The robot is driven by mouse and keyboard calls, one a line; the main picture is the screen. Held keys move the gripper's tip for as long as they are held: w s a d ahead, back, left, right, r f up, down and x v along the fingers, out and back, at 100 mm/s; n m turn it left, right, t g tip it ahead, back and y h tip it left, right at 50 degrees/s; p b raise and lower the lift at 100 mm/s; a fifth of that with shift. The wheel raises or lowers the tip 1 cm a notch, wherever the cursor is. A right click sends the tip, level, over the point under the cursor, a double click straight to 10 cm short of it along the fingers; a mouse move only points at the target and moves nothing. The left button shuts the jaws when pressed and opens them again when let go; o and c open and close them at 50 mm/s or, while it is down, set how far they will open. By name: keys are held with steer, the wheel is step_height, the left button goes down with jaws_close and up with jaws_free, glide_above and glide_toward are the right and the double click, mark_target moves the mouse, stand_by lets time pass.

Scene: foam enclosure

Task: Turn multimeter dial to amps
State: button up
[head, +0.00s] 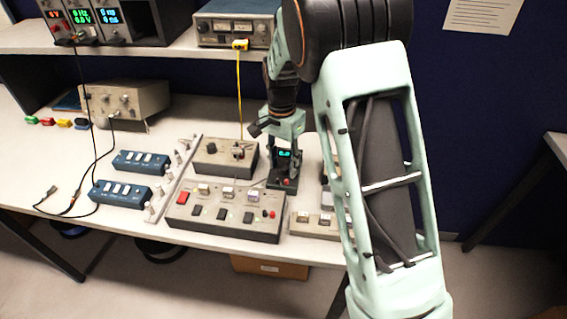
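A grey box with knobs (213,160) and a wide switch panel (223,214) stand close on the left. Another switch box (312,226) sits at the right front. Blue switch boxes (122,193) lie further left. A yellow cable (239,95) hangs from the shelf (150,52).

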mark_target(282, 166)
step_height(282, 166, up, 12)
steer(key=shift+a, duration=0.15)
stand_by(0.4)
steer(key=shift+w, duration=0.1)
